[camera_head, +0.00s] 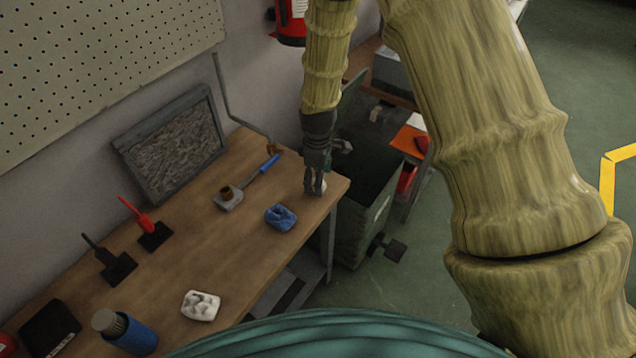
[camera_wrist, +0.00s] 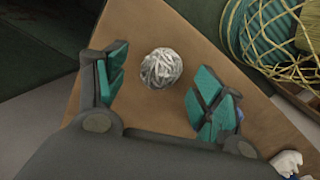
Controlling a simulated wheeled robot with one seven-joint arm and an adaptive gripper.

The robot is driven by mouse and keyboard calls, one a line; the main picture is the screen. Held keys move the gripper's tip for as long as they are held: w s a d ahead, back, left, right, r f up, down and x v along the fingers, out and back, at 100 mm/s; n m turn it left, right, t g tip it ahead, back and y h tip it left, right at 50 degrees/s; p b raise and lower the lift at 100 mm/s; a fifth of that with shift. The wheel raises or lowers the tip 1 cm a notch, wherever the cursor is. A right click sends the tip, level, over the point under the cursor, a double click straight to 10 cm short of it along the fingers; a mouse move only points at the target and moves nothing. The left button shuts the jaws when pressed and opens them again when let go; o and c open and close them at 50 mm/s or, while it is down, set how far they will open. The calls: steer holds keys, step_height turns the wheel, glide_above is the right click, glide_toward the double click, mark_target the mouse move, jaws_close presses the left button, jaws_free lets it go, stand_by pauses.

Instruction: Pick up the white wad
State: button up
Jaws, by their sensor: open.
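A round white wad (camera_wrist: 160,68) of crumpled or wound strips lies on the wooden table near its corner. In the wrist view it sits between my gripper's (camera_wrist: 159,88) spread fingers, slightly beyond them, with gaps on both sides. In the head view my gripper (camera_head: 314,186) points down over the table's far right corner. Only a sliver of the wad (camera_head: 322,187) shows there beside the fingers. My gripper is open and holds nothing. A second white lump (camera_head: 201,305), with grey patches, lies at the table's near edge.
A blue lump (camera_head: 280,217) lies near my gripper on the wooden table (camera_head: 190,255). A dark bin (camera_head: 360,215) is beyond the table's edge.

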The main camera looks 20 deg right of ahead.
steer(key=shift+f+p, duration=0.3)
steer(key=shift+f, duration=0.9)
steer(key=c, duration=0.9)
